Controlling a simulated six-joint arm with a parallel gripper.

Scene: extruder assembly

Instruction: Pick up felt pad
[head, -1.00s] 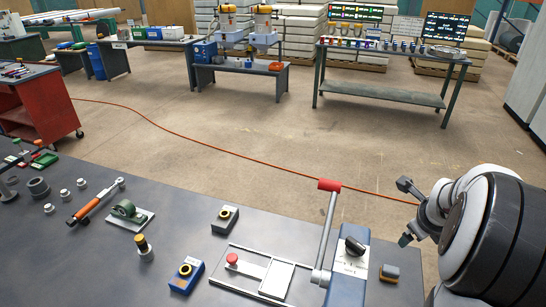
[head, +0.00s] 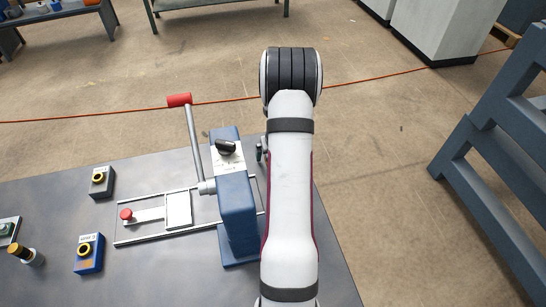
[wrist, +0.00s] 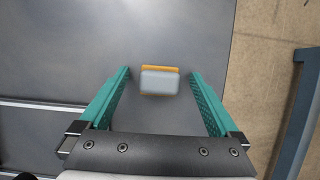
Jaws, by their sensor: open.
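The felt pad (wrist: 160,83) shows in the wrist view as a small grey block with an orange layer along its far edge, on the dark bench top. My gripper (wrist: 160,74) has two teal fingers, spread wide with clear room on both sides of the pad. The pad appears between the fingertips in the picture, and neither finger touches it. I cannot tell how high the gripper is above it. In the head view my arm hides the pad and most of the gripper.
In the head view, a blue press (head: 236,205) with a red-handled lever (head: 190,130) stands just left of my arm. Left of it are a sliding plate on rails (head: 178,210) and button boxes (head: 89,253). The bench edge and floor (wrist: 268,70) lie right of the pad.

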